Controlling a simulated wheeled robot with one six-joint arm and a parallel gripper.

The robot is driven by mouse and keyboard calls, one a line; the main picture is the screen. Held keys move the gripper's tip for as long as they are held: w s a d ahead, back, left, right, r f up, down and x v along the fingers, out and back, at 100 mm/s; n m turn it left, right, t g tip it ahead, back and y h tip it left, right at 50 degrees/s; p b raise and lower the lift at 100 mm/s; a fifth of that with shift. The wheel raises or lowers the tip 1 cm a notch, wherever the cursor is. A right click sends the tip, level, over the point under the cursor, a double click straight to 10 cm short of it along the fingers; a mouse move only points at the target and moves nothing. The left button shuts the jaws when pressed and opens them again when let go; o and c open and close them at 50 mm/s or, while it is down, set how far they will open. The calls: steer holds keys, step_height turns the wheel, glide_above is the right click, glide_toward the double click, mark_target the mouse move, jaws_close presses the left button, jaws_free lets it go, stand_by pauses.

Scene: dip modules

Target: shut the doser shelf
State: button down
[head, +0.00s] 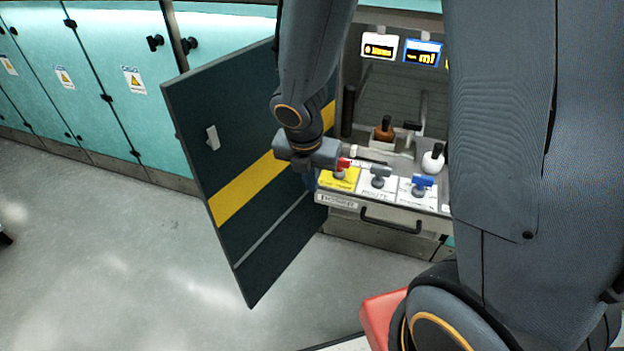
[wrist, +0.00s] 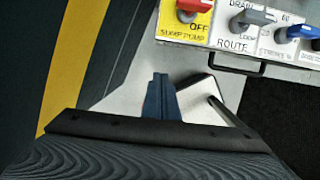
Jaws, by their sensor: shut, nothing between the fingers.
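The doser shelf (head: 336,201), with a "DOSER" label, stands out from the open cabinet bay. Its top carries a yellow plate with a red knob, a "ROUTE" plate with a grey knob and a plate with a blue knob. A dark bar handle (head: 390,224) runs along its front. In the wrist view the shelf (wrist: 222,37) is at the top and its handle (wrist: 236,67) just below. My gripper (head: 311,182) is at the shelf's left front corner. Its blue fingers (wrist: 161,98) are together and empty, apart from the shelf front in the wrist view.
A dark door (head: 230,160) with a yellow stripe hangs open left of the bay, close beside my gripper. Inside the bay are a brown bottle (head: 384,129), a white bottle (head: 433,158) and two displays. Grey floor is clear at lower left.

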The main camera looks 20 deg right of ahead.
steer(key=w+d+f+b, duration=0.2)
steer(key=w+d+f, duration=0.1)
steer(key=f, duration=0.3)
steer(key=shift+w+f, duration=0.25)
steer(key=shift+w, duration=0.55)
steer(key=shift+w+d, duration=0.1)
